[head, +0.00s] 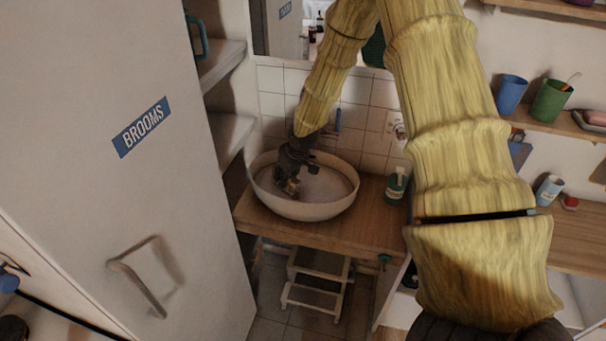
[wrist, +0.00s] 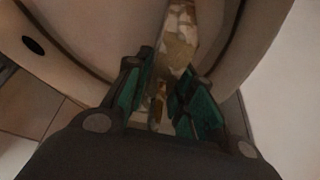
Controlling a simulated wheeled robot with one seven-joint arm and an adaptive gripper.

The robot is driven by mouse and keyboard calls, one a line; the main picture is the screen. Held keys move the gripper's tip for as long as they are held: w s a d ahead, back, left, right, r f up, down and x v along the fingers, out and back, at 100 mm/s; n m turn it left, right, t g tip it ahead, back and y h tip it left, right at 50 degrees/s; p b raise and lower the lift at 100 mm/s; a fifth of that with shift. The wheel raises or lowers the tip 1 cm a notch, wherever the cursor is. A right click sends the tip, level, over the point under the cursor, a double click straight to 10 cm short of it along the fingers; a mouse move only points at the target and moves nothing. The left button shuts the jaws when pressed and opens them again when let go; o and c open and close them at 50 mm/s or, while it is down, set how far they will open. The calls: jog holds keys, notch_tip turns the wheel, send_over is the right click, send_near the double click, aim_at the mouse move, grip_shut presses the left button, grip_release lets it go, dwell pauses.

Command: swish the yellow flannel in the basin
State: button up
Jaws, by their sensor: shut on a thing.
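The white round basin (head: 312,210) stands on a wooden counter below a tiled wall. A greyish level surface inside it looks like water. My gripper (head: 290,188) reaches down into the left part of the basin, inside the rim. In the wrist view my gripper (wrist: 168,105) has its green-padded fingers closed on a narrow strip of mottled tan-and-white material, seemingly the yellow flannel (wrist: 180,40). It extends away from the fingertips over the pale basin interior (wrist: 100,25). In the head view the flannel is mostly hidden by my gripper and is too small to make out.
A soap bottle (head: 396,187) stands on the wooden counter (head: 370,225) just right of the basin. A tall door marked BROOMS (head: 150,190) fills the left. A step stool (head: 316,280) is below. Shelves with blue (head: 510,93) and green (head: 551,101) cups are at right.

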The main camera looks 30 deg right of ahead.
jog(key=s+d+p, duration=0.1)
jog(key=s+d, duration=0.2)
jog(key=shift+s+d, duration=0.1)
jog(key=shift+s, duration=0.3)
jog(key=shift+r, duration=0.1)
jog(key=shift+r+p, duration=5.15)
jog(key=shift+r, duration=1.3)
jog(key=shift+f, duration=0.1)
